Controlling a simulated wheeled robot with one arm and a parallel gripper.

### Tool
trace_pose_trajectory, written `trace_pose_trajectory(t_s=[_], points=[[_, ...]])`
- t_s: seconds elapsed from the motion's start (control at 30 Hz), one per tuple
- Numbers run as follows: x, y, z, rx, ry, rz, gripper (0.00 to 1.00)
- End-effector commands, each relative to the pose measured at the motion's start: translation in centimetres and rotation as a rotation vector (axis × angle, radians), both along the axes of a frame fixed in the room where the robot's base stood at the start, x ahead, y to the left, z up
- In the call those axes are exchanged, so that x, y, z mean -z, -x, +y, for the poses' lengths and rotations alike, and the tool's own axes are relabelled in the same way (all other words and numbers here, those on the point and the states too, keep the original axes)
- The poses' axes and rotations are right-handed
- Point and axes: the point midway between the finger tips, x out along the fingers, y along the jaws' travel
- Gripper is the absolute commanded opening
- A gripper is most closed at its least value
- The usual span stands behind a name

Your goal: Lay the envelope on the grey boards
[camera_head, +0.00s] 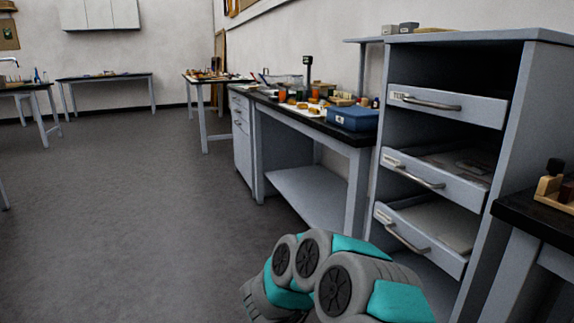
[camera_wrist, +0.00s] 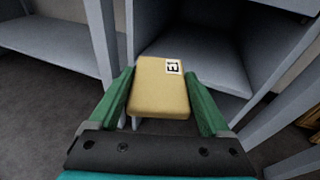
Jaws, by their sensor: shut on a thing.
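In the wrist view a tan, block-like envelope (camera_wrist: 160,92) with a white label bearing a dark mark is held between the green fingers of my gripper (camera_wrist: 159,86). The fingers are shut on its two sides, and it is held up off the floor in front of a grey compartment. In the head view my arm fills the bottom middle, and neither gripper nor envelope can be made out. A flat grey surface, perhaps the grey boards (camera_head: 440,222), lies in the pulled-out lowest drawer (camera_head: 408,234) at the right.
The grey cabinet (camera_head: 512,128) also has a middle drawer (camera_head: 425,177) pulled out with flat items inside, and a top drawer (camera_head: 447,106). A dark-topped bench (camera_head: 340,132) with a blue box (camera_head: 352,118) stands left of it. Another bench is at the right edge. Open floor (camera_head: 120,210) lies left.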

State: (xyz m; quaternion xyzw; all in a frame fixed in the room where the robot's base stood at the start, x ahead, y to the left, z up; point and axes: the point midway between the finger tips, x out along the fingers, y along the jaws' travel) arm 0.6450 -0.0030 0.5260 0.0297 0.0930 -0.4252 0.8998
Motion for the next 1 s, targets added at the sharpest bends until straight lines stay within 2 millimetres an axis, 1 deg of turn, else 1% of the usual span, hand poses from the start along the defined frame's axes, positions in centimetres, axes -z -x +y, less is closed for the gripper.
trace_pose_trajectory(t_s=[0.07,0.37,0.83,1.0], points=[[-0.4,-0.1,-0.1,0.000,0.010,-0.002,0.20],[-0.3,0.1,-0.2,0.007,0.012,0.003,0.20],[1.1,0.7,0.2,0.019,-0.017,-0.014,0.20],[1.3,0.8,0.2,0.021,-0.019,-0.019,0.20]])
